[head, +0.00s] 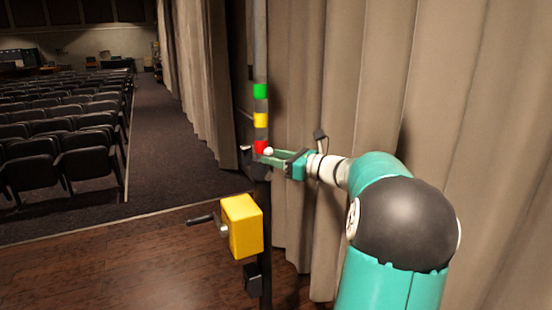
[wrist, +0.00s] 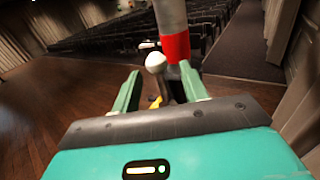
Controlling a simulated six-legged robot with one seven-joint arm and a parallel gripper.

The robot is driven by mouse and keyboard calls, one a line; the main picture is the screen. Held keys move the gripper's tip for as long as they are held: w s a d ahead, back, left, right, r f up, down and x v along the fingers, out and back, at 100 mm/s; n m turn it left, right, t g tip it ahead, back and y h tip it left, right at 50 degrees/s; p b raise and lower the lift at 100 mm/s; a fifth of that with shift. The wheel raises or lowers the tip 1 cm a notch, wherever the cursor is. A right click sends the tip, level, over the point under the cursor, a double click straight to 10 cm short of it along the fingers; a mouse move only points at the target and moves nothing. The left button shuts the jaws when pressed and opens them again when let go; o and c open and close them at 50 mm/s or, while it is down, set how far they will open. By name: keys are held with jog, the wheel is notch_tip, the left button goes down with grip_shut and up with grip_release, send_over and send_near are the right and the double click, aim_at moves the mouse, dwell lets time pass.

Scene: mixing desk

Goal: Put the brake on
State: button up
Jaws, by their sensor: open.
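A lever with a white ball knob (head: 268,151) stands at the post, beside the red band. The knob (wrist: 155,62) also shows in the wrist view, upper middle, with a grey stem below it. My gripper (head: 279,156) is open, just right of the knob in the head view. In the wrist view my gripper's green fingers (wrist: 160,84) stand left and right of the stem, with the knob showing between and beyond their tips. I cannot tell whether either finger touches the lever. The lower end of the lever is partly hidden.
A yellow box (head: 242,226) with a crank handle (head: 201,219) is fixed lower down. Beige curtains (head: 440,90) hang close behind my arm. Wooden floor (head: 110,265) is clear at left.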

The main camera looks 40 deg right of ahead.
jog(key=shift+w, duration=0.1)
grip_shut()
jog(key=shift+a, duration=0.2)
jog(key=w+a+f+n+g+h, duration=0.2)
jog(key=a+f+n+g+h, duration=0.2)
jog(key=n, duration=0.6)
jog(key=shift+a+g+h, duration=1)
jog(key=shift+a+h, duration=0.4)
jog(key=shift+h, duration=0.2)
